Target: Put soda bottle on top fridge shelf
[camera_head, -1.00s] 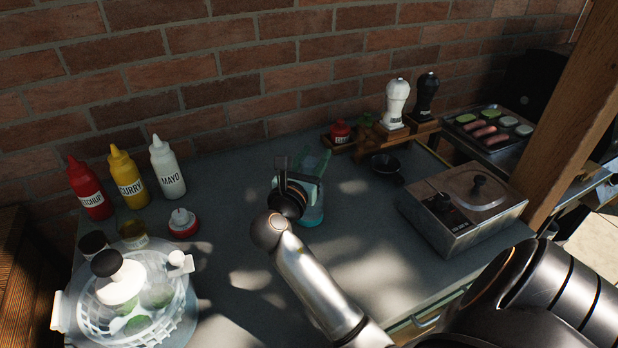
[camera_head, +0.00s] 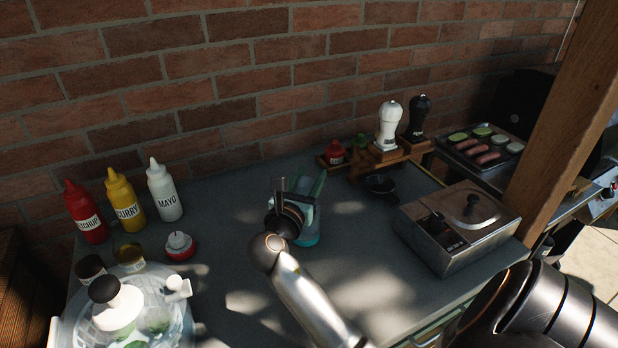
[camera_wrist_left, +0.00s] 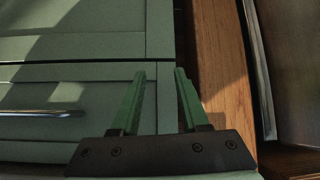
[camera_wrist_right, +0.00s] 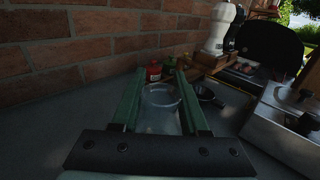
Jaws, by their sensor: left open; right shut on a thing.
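A clear bluish vessel (camera_head: 307,239), which I take for the soda bottle, stands upright on or just over the grey counter. My right gripper (camera_head: 305,190) is around it and shut on it; the gripper hides much of it. In the right wrist view, its see-through round shape (camera_wrist_right: 161,97) shows between the two green fingers. My left gripper (camera_wrist_left: 158,75) is open and empty, in front of green cabinet fronts (camera_wrist_left: 75,90) with a metal handle. I cannot make out a fridge shelf in any view.
A salad spinner (camera_head: 125,318) is at front left. A wooden post (camera_head: 570,120) rises beyond. The middle counter is mostly clear.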

